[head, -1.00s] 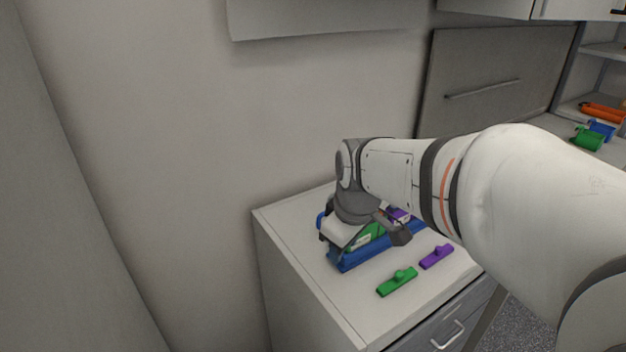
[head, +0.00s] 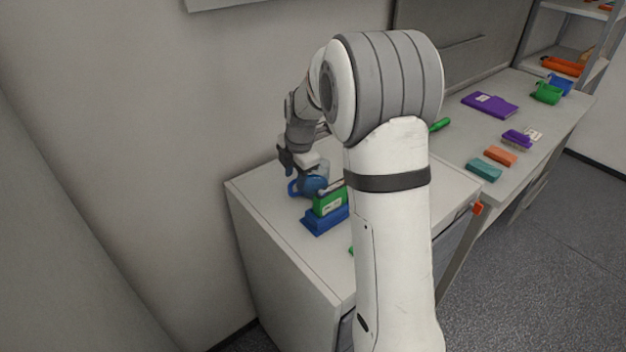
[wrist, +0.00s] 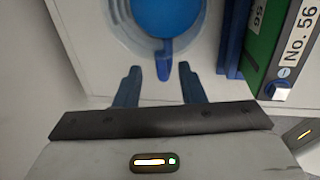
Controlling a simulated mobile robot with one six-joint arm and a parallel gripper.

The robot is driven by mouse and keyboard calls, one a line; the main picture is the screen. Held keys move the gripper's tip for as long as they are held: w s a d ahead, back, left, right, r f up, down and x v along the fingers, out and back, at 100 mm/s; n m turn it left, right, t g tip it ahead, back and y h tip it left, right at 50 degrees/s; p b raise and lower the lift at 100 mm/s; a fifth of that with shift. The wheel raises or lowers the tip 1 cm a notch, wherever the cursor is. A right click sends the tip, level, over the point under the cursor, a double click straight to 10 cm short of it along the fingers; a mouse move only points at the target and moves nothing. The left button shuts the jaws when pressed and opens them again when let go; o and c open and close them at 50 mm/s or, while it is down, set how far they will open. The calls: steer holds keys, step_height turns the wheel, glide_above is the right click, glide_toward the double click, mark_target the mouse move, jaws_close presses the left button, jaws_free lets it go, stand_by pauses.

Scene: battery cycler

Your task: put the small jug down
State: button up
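My gripper's fingers are open, one on each side of the handle, with a visible gap on both sides. In the head view my gripper (head: 294,164) is at the jug's back left, partly hidden by my wrist.
A blue holder (head: 325,222) with a green unit (head: 328,203) stands right of the jug; the unit's "No. 56" label (wrist: 303,35) shows in the wrist view. My arm hides much of the cabinet top. A bench at right carries a purple case (head: 489,104) and several small blocks.

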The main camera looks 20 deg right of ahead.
steer(key=p, duration=0.2)
glide_above(294, 199)
step_height(294, 199, down, 4)
steer(key=shift+f, duration=0.25)
steer(key=shift+s, duration=0.1)
jaws_close()
